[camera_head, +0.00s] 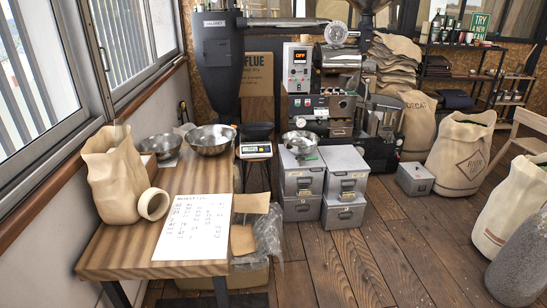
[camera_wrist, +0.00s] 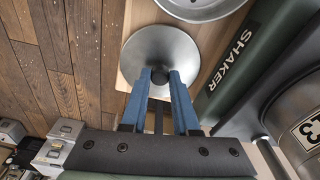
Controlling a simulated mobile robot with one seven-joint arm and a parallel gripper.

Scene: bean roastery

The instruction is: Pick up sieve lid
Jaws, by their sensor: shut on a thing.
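The sieve lid (camera_wrist: 150,42) is a round grey metal disc with a dark knob in its middle, in the upper middle of the wrist view. My gripper (camera_wrist: 160,75) has blue fingers, and they are shut on the lid's knob. The lid overlaps a light wooden surface (camera_wrist: 139,12); I cannot tell whether it touches it or hangs above it. The lid and my gripper do not show in the head view.
A metal round pan (camera_wrist: 205,8) lies close beside the lid. A green machine marked SHAKER (camera_wrist: 232,65) stands just right of it. Wooden floor (camera_wrist: 60,50) is on the left. The head view shows a wooden table (camera_head: 125,250), metal boxes (camera_head: 345,180) and a roaster (camera_head: 335,75).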

